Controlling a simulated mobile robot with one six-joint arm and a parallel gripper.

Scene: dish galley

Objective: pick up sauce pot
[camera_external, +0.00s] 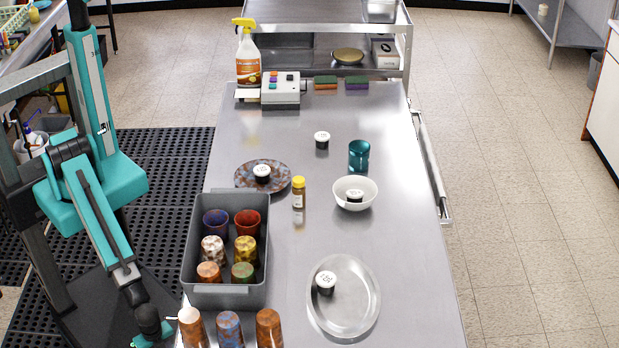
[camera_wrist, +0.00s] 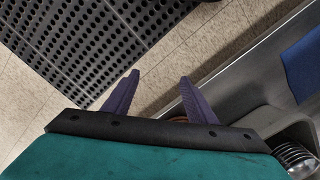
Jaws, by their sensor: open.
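Several small black sauce pots with white printed lids show in the external view. One sauce pot (camera_external: 322,140) stands on the bare steel table (camera_external: 410,250). Another pot (camera_external: 262,173) is on a mottled brown plate (camera_external: 244,176), one pot (camera_external: 355,196) is in a white bowl (camera_external: 371,190), and one pot (camera_external: 326,283) is on an oval metal tray (camera_external: 357,312). My gripper is open in the wrist view (camera_wrist: 158,95), both purple fingers apart, over the floor beside a metal edge. My arm hangs at the table's left, away from all the pots.
A grey bin (camera_external: 222,289) of mottled cups stands at the table's left edge, with more cups (camera_external: 229,329) in front. A yellow-capped bottle (camera_external: 298,193) and teal tumbler (camera_external: 359,155) stand mid-table. A spray bottle (camera_external: 248,58) and button box (camera_external: 281,92) are at the far end.

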